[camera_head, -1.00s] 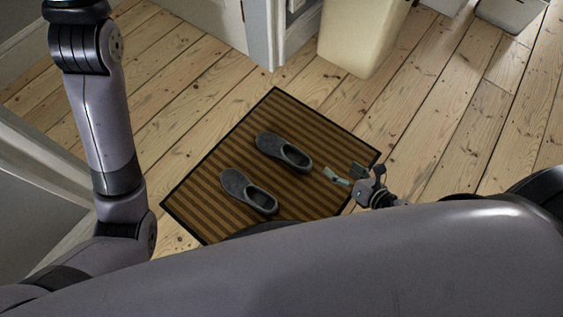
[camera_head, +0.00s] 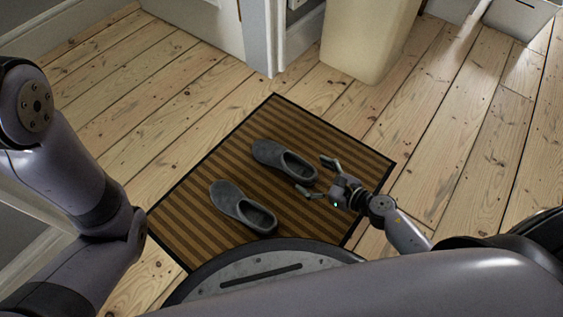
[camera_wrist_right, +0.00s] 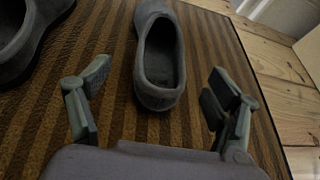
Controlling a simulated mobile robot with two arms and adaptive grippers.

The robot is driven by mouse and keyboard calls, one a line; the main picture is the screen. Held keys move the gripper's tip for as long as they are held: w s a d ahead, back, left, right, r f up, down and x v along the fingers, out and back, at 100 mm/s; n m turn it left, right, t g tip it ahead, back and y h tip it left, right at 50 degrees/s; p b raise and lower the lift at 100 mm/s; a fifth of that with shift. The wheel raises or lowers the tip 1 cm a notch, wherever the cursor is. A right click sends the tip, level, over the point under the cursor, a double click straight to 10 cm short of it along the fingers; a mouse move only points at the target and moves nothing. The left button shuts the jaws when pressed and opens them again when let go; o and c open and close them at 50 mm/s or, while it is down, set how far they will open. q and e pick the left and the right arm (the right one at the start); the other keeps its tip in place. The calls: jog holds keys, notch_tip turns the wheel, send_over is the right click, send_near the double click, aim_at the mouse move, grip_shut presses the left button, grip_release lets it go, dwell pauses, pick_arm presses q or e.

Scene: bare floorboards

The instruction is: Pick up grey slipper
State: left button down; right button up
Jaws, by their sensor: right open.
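Two grey slippers lie on a brown striped mat (camera_head: 215,245). The farther slipper (camera_head: 270,153) has its heel opening toward my right gripper. The nearer slipper (camera_head: 228,195) lies to its lower left. My right gripper (camera_head: 312,178) is open, with its fingertips close to the heel of the farther slipper. In the right wrist view, that slipper (camera_wrist_right: 160,95) stands ahead between the spread fingers (camera_wrist_right: 158,88), and neither finger visibly touches it. Part of the other slipper (camera_wrist_right: 25,40) shows at the upper left. My left arm comes in at the left, but its gripper is out of view.
A cream bin (camera_head: 365,40) stands on the floorboards beyond the mat. A white door frame (camera_head: 258,40) is at the top, and a pale box (camera_head: 520,15) is at the top right. Floorboards around the mat are clear.

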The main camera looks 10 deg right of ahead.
aim_at(294, 167)
jog(key=x, duration=0.3)
jog(key=shift+f, duration=0.1)
jog(key=b+x, duration=0.2)
jog(key=x, duration=0.2)
jog(key=shift+a+f+b, duration=0.1)
jog(key=shift+f+b, duration=0.15)
jog(key=shift+b, duration=0.05)
jog(key=shift+w+a+f, duration=0.15)
jog(key=shift+w+a, duration=0.1)
jog(key=shift+w, duration=0.2)
jog(key=shift+c, duration=0.3)
jog(key=c, duration=1.4)
